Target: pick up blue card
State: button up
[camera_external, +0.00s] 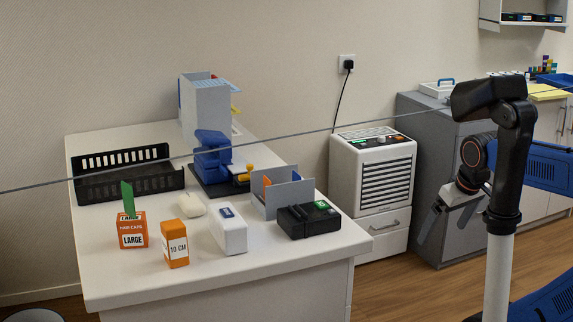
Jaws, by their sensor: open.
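I cannot clearly make out a blue card. A small grey divider stand (290,196) on the white table (300,262) holds an orange piece (267,186), with a little blue beside it too small to identify. A tall grey holder (208,108) at the table's back has light blue, yellow and red pieces at its edges; whether one is a card I cannot tell. My gripper (438,230) is open and empty, its fingers pointing down, right of the table and well apart from everything on it.
A black basket (128,176), a blue machine (212,160), an orange box (132,232) with a green card (128,199), another orange box (175,245), a white box (228,232) and a black device (308,220) crowd the table. A white heater-like unit (372,185) stands behind. The front strip is clear.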

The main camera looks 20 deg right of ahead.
jog(key=s+f, duration=0.1)
jog(key=s+f+m, duration=0.1)
jog(key=shift+d+f, duration=0.3)
jog(key=shift+f, duration=0.05)
jog(key=c, duration=1.2)
